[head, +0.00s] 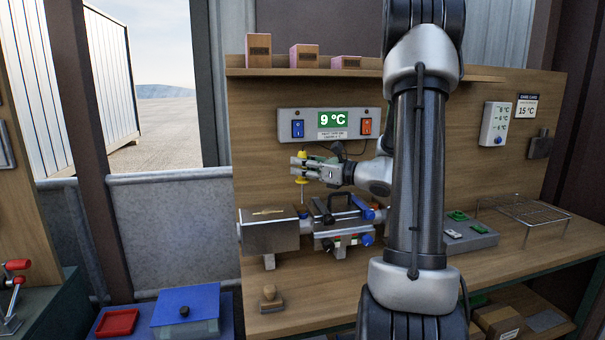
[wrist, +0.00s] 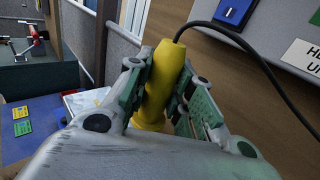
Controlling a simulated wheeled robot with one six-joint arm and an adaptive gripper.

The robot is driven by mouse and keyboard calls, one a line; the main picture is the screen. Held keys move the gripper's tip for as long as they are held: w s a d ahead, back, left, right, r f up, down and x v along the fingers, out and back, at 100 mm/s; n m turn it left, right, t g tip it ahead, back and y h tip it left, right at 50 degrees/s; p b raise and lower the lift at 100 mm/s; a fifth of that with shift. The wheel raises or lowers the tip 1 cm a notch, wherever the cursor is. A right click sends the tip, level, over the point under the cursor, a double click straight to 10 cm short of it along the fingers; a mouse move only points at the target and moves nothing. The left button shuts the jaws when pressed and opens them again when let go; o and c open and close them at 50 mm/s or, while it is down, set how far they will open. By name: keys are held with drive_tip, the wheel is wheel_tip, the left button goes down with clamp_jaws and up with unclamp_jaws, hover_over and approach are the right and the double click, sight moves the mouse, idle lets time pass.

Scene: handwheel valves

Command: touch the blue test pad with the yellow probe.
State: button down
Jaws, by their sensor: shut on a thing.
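My gripper (head: 308,168) is shut on the yellow probe (head: 301,181), which is upright with its thin tip pointing down. In the wrist view the yellow probe (wrist: 163,82) sits between both fingers of my gripper (wrist: 160,100), with a black cable leaving its top. The tip is above or at the right end of a grey metal block (head: 268,232). A small dark blue patch (head: 303,214) shows close below the tip; I cannot tell whether it is the test pad or whether they touch. The wrist view hides the tip.
A panel (head: 290,115) reads 9 °C, with blue and orange switches. A clamp-like fixture with blue handles (head: 366,212) stands right of the block. A wooden stamp (head: 270,298) lies in front. A wire rack (head: 525,211) is at the right.

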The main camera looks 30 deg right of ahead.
drive_tip(key=shift+r, duration=2.6)
